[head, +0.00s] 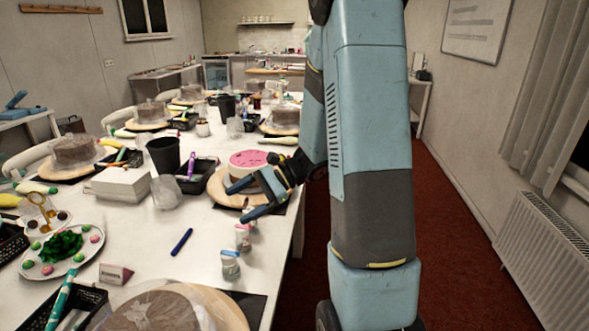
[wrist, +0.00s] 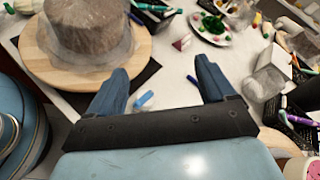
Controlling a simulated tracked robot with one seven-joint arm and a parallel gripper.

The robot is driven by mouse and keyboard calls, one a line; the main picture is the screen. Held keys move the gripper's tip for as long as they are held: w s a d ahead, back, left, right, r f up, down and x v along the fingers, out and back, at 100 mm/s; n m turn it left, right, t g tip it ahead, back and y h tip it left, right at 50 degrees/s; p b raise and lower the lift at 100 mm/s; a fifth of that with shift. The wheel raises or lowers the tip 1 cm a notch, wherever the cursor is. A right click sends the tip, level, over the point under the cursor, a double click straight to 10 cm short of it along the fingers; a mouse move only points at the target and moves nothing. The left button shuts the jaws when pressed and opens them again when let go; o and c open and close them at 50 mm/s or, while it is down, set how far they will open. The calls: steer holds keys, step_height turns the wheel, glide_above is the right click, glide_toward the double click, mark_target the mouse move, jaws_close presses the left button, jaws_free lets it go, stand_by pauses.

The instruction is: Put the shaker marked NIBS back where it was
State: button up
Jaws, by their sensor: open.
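I cannot read NIBS on either. My gripper (head: 236,204) is open and empty, its dark blue fingers spread above the table beside the pink cake, beyond the shakers. In the wrist view the open fingers (wrist: 160,78) frame bare table, and a small blue and white item (wrist: 143,99) shows low between them, partly hidden by the gripper.
A pink cake (head: 247,159) sits on a wooden turntable (head: 226,190) behind my gripper. A wrapped cake (head: 160,312) stands at the front. A blue pen (head: 181,241), a clear crumpled bag (head: 166,191) and a black cup (head: 164,155) lie left. Bare table surrounds the pen.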

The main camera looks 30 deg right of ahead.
steer(key=s+d+r+n+t+h, duration=0.2)
steer(key=s+r+n+h, duration=0.4)
steer(key=s+r, duration=0.2)
steer(key=s+d+r+n+t+h, duration=0.2)
steer(key=s+d+r+n+h, duration=0.1)
steer(key=s+r+n+h, duration=0.4)
steer(key=shift+s+r+h, duration=0.3)
steer(key=shift+s+r, duration=0.6)
steer(key=shift+s, duration=0.8)
